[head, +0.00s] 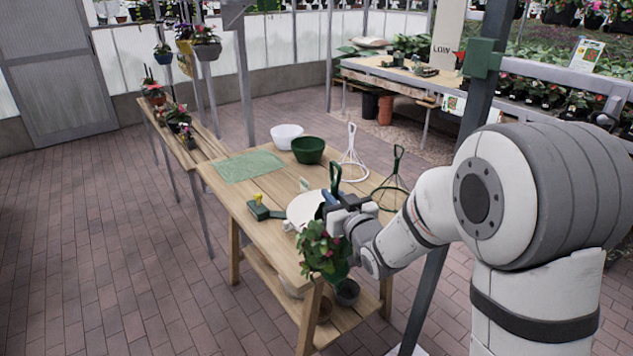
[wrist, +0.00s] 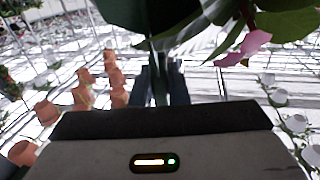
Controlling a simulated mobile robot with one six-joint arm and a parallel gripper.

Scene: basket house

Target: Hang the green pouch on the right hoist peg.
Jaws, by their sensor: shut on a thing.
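A green pouch (head: 338,272) with leaves and pink flowers hangs low beside the table's front right corner in the head view. A dark green loop (head: 335,177) rises above my gripper (head: 336,203) and looks like the pouch's hanger. My gripper is shut on this hanger, with the plant below it. In the wrist view my gripper's fingers (wrist: 162,84) are close together around a dark green strip, and leaves and a pink flower (wrist: 245,47) fill the upper right. The right hoist peg cannot be made out. My arm hides part of the scene at right.
The wooden table (head: 270,228) holds a white bowl (head: 286,136), a green bowl (head: 308,150), a green mat (head: 248,166), a white hanger (head: 352,155) and a green hanger (head: 394,180). A dark post (head: 487,75) with a green bracket stands behind my arm. The brick floor at left is clear.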

